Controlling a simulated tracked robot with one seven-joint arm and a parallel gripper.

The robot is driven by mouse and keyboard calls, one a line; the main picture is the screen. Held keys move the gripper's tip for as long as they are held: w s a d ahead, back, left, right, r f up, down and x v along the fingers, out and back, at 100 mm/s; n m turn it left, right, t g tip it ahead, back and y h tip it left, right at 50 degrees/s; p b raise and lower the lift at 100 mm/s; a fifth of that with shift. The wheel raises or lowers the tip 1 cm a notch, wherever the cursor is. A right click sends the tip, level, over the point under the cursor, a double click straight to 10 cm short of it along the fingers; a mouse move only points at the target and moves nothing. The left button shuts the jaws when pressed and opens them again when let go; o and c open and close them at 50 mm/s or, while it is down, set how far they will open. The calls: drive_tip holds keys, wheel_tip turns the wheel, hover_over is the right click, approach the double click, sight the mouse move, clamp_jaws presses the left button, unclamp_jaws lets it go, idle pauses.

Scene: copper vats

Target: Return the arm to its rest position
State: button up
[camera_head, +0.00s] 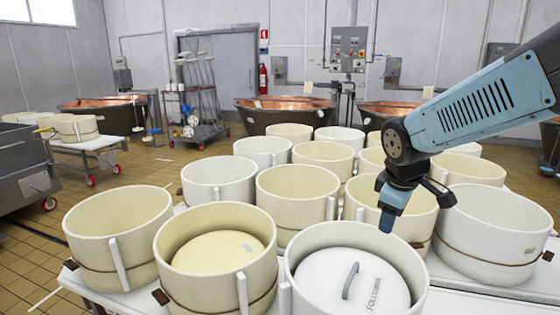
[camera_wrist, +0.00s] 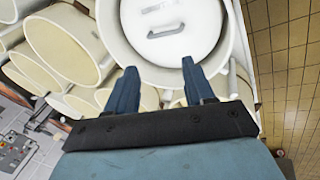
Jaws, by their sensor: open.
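My gripper (camera_head: 390,213) hangs at the end of my blue and black arm, which reaches in from the right. It is above the front right of the moulds in the head view. In the wrist view my gripper (camera_wrist: 155,82) has its two blue fingers apart with nothing between them. Beyond the fingertips is a white mould (camera_head: 417,258) with a white lid (camera_head: 335,285) inside it. The lid has a grey handle and lettering. In the wrist view the lid (camera_wrist: 190,45) lies just beyond the fingers, apart from them.
Several round cream and white moulds crowd the table around my gripper. A cream mould (camera_head: 160,268) at the front holds a pale cheese-like disc (camera_head: 215,250). Copper vats (camera_head: 285,112), a tool rack (camera_head: 200,100) and a cart (camera_head: 85,145) stand behind.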

drive_tip(key=s+r+m, duration=0.3)
drive_tip(key=s+m, duration=0.2)
drive_tip(key=s, duration=0.1)
drive_tip(key=s+a+r+m+t+y, duration=0.1)
drive_tip(key=s+r+m, duration=0.2)
drive_tip(key=s+m, duration=0.2)
drive_tip(key=shift+s+r+t, duration=0.3)
drive_tip(key=shift+s+r, duration=0.1)
